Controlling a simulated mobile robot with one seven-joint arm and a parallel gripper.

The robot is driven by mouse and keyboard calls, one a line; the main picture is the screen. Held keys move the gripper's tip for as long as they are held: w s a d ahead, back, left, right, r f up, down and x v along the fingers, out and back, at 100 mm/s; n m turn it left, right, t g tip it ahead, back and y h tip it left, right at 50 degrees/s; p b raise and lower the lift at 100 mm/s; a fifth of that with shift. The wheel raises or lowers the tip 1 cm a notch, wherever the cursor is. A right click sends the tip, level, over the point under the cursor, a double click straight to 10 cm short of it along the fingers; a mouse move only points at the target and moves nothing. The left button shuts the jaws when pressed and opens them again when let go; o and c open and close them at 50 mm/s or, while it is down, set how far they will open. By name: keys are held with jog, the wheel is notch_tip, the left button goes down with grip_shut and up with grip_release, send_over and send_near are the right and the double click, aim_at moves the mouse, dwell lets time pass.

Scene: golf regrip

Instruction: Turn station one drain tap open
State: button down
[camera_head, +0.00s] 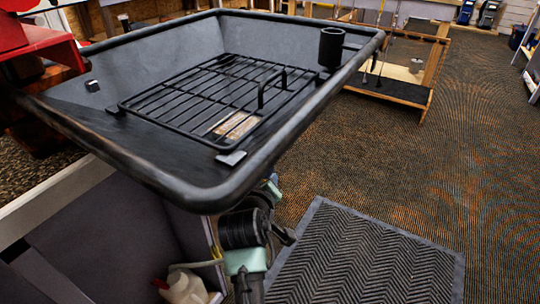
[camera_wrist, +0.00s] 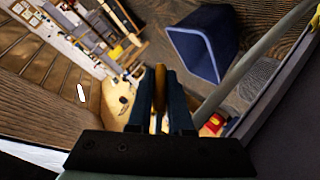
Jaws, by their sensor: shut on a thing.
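The black tray of the station (camera_head: 110,145) fills the middle of the head view, with a wire rack (camera_head: 215,95) in it. In the wrist view my gripper (camera_wrist: 160,90) has its two dark fingers close together on a narrow yellow-orange piece (camera_wrist: 160,80), which looks like the drain tap's handle. The tap's body and how far it is turned cannot be made out. In the head view my arm reaches in below the tray's near corner, and my fingertips cannot be made out there.
A black cup (camera_head: 331,47) stands at the tray's far right corner. A white jug (camera_head: 186,287) with a red part sits below the tray. A ribbed mat (camera_head: 365,255) lies on the carpet to the right. A wooden rack (camera_head: 400,80) stands behind; the floor at right is clear.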

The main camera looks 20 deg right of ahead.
jog(key=g+y+p, duration=0.1)
jog(key=p, duration=0.4)
jog(key=shift+s+a+m+g+y+p, duration=0.3)
jog(key=shift+s+a+g+y+p, duration=0.05)
jog(key=shift+g+y, duration=0.05)
jog(key=p, duration=0.2)
jog(key=f+g+y+p, duration=0.1)
jog(key=p, duration=0.1)
jog(key=shift+s+a+f+y, duration=0.15)
jog(key=shift+s+a+y, duration=0.15)
jog(key=shift+a, duration=0.1)
jog(key=c, duration=0.8)
grip_release()
jog(key=shift+c, duration=0.2)
